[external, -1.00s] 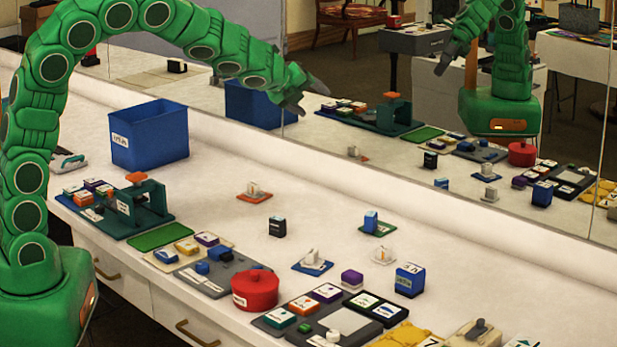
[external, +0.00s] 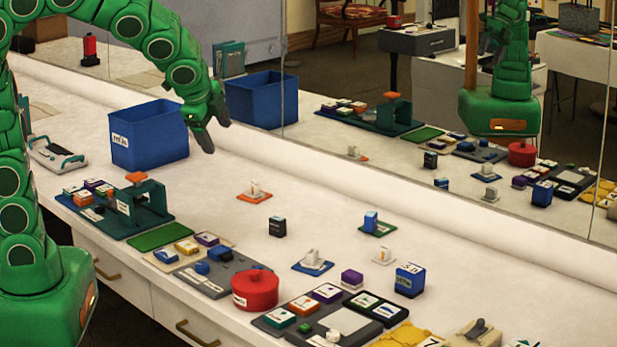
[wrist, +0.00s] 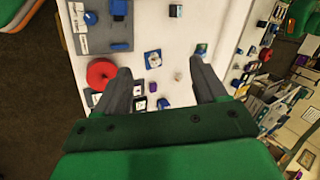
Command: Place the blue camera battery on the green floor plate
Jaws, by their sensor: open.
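My gripper (external: 214,134) points down, open and empty, above the counter just right of the blue bin. Its spread fingers show in the wrist view (wrist: 161,66), with nothing between the tips. A bare flat green plate (external: 160,237) lies near the counter's front edge, apart from the gripper. Several blue blocks could be the battery, and I cannot tell which: a small blue block (external: 165,256) on a cream tray beside yellow and purple ones, a larger labelled blue block (external: 410,279) at right, and an upright blue block (external: 371,222) on a small dark green plate.
The blue bin (external: 149,136) stands at the back left. A green stand with an orange knob (external: 136,178), a grey tray (external: 213,287) and a red pot (external: 255,291) line the front. A mirror (external: 400,150) runs behind. The back middle counter is mostly clear.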

